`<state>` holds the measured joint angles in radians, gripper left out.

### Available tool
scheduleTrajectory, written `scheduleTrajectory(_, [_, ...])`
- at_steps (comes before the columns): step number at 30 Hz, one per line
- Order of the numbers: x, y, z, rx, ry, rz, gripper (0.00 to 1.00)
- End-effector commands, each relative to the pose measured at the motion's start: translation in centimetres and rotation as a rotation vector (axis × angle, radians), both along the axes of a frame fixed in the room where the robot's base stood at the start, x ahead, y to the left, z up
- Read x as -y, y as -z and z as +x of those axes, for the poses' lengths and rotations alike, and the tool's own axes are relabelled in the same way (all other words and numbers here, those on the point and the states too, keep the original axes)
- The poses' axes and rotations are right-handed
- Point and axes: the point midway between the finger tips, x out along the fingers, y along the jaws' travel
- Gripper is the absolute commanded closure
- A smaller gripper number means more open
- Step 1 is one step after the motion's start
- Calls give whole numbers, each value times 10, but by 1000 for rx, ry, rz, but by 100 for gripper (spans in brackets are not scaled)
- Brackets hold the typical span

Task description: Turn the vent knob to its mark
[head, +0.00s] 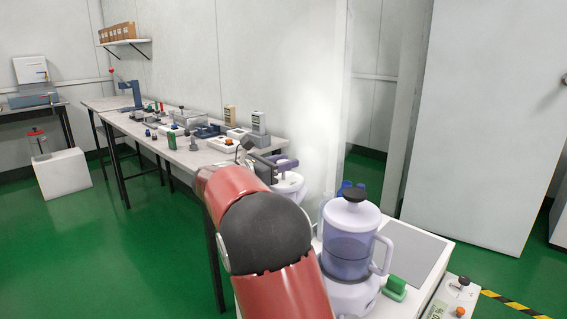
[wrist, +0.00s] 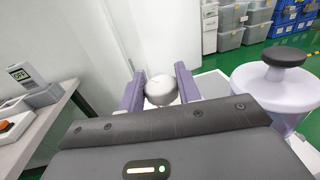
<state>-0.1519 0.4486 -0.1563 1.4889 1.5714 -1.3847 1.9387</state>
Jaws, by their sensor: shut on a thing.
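In the wrist view, my gripper (wrist: 160,88) has its two purple fingers on either side of a pale grey rounded knob (wrist: 160,92) and is shut on it. In the head view, my gripper (head: 284,165) is at the top of a lavender-white vessel (head: 290,184), mostly behind my red arm. The knob is hidden there. No mark for the knob can be made out in either view. A similar lavender jug (head: 348,242) with a black knob (head: 354,195) stands nearer; its black knob also shows at the right of the wrist view (wrist: 284,54).
A long bench (head: 205,155) with several small devices runs along the wall at the left. A green object (head: 396,285) lies right of the near jug, by a grey panel (head: 415,258). A pale box with an orange button (head: 452,300) is at lower right.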

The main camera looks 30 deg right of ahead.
Motion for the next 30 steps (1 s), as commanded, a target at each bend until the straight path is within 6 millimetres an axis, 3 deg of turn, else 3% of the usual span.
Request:
scheduleTrajectory(11, [0, 8, -1, 5, -109, 1, 89])
scheduleTrajectory(30, [2, 5, -2, 2, -663, -2, 89])
